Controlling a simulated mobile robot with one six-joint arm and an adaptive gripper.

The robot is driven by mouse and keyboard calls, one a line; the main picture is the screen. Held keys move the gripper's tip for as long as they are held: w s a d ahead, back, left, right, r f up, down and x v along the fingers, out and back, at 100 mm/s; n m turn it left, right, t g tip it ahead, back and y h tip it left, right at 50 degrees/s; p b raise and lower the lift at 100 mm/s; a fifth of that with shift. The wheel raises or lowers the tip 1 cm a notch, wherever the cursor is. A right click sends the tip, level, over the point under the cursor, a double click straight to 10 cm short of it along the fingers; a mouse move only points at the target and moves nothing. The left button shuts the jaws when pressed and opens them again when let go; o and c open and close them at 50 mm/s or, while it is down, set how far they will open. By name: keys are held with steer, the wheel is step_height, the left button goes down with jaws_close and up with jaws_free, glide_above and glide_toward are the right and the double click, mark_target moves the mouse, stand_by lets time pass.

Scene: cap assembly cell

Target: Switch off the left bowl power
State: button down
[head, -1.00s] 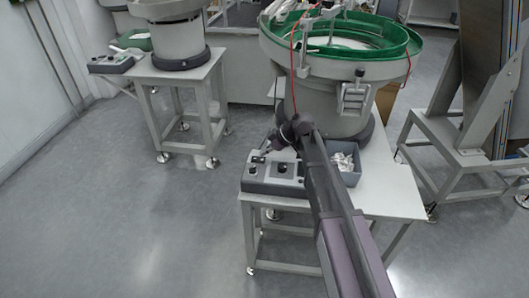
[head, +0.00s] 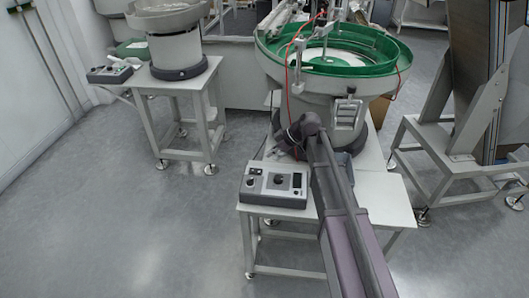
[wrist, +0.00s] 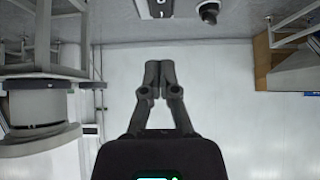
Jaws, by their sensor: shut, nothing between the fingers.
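Two bowl feeders stand on tables in the head view.
My arm crosses the nearer table and hides part of it. A brown-panelled machine on a grey frame (head: 465,165) stands at the right. The floor (head: 130,200) at the left front and between the tables is clear.

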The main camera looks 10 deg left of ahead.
steer(key=p+v, duration=0.3)
steer(key=v, duration=0.3)
steer(key=shift+d+f, duration=0.3)
steer(key=shift+d, duration=0.15)
steer(key=shift+d, duration=0.1)
steer(key=s+d+r+m+h+p, duration=0.3)
steer(key=s+d+m+p, duration=0.3)
steer(key=s+d+m, duration=0.3)
steer(key=s+d+r+m+h+p, duration=0.3)
steer(key=s+d+m, duration=0.6)
steer(key=d, duration=0.6)
steer(key=s+h+p, duration=0.1)
steer(key=h+p, duration=0.1)
steer(key=shift+r+m+p, duration=0.3)
steer(key=shift+r+p, duration=0.1)
